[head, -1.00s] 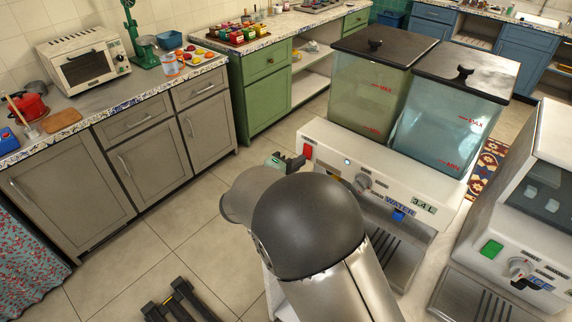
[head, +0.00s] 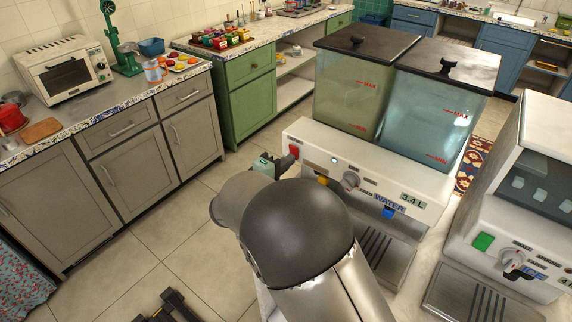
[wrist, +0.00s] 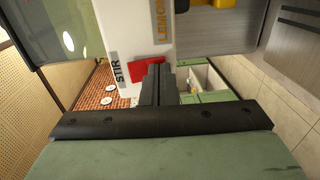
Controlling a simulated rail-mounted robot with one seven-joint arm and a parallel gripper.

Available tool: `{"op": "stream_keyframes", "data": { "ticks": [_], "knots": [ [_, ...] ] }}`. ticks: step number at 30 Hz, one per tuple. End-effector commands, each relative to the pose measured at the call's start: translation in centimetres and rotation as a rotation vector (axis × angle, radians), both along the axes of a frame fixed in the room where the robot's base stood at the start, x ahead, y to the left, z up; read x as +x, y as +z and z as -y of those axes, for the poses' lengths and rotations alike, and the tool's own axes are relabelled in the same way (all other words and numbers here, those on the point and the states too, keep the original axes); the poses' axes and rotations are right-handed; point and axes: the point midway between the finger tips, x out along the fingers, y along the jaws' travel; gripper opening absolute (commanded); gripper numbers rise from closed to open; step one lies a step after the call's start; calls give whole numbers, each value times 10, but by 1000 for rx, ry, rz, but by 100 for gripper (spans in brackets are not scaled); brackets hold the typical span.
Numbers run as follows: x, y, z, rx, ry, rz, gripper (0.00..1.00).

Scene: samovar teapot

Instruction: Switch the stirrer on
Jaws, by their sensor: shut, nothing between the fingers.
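The drink dispenser (head: 380,175) is a white machine with two clear tanks, one greenish and one bluish, under black lids. Its red stir switch (head: 294,152) is at the left end of the front panel. The switch also shows in the wrist view (wrist: 147,69), beside the label STIR (wrist: 118,73). My gripper (head: 286,162) is just in front of the switch in the head view. In the wrist view its dark fingers (wrist: 158,80) are shut, empty, and overlap the right edge of the switch. I cannot tell whether they touch it.
The panel also has a grey knob (head: 351,180), a yellow tap (head: 322,181) and a blue tap (head: 388,212). A second white machine (head: 510,235) with a green switch (head: 483,241) stands at the right. Grey cabinets (head: 140,160) line the left, with open floor between.

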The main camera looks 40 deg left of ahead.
Motion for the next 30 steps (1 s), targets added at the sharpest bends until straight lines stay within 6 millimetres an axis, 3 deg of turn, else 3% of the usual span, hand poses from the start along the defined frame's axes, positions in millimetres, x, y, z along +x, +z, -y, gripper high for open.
{"op": "stream_keyframes", "data": {
  "ticks": [5,18,24,30],
  "knots": [
    [-22,-11,1,2,-3,-2,0],
    [-113,-19,-2,-2,-8,-2,0],
    [-130,-19,-2,-2,-10,-2,0],
    [-132,-19,-2,-2,-11,-2,0]
  ]
}}
